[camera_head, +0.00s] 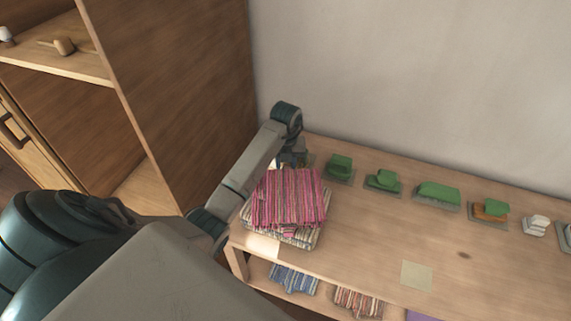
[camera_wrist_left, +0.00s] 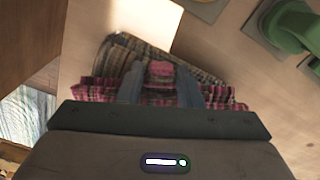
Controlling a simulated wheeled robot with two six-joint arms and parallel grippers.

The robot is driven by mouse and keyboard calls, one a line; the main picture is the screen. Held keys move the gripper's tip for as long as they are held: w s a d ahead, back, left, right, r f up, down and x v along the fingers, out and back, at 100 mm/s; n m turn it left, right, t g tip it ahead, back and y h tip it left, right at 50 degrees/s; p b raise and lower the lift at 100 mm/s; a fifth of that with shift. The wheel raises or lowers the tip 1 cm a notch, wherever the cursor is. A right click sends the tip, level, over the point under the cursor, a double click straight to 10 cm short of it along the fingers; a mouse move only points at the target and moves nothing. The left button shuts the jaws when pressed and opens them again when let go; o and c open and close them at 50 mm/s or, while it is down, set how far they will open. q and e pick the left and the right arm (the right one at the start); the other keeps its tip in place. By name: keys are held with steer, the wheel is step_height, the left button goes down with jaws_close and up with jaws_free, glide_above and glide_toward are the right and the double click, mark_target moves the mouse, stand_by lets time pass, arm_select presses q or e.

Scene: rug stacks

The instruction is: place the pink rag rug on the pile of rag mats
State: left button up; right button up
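The pink striped rag rug (camera_head: 289,197) lies on top of the pile of rag mats (camera_head: 301,240) at the left end of the table. The beige and grey striped pile shows below its front edge. In the left wrist view the pink rug (camera_wrist_left: 225,97) runs behind the fingers, and part of the pile (camera_wrist_left: 125,52) shows beyond it. My left gripper (camera_head: 293,160) is at the back edge of the rug, partly hidden. In the left wrist view its fingers (camera_wrist_left: 159,88) are spread apart, with a pink tab of rug between them. My right gripper is not in view.
Several green items on grey bases, such as this block (camera_head: 438,191), line the table's back edge. A pale yellow square (camera_head: 416,275) lies at the front. Folded blue (camera_head: 294,279) and red striped rugs (camera_head: 358,302) are on the lower shelf. A wooden cabinet (camera_head: 190,80) stands left.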

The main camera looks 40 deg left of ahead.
arm_select(q)
steer(key=shift+o, duration=1.1)
steer(key=shift+a, duration=0.1)
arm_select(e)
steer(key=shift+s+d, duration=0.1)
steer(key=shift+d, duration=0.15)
arm_select(q)
steer(key=shift+r, duration=0.1)
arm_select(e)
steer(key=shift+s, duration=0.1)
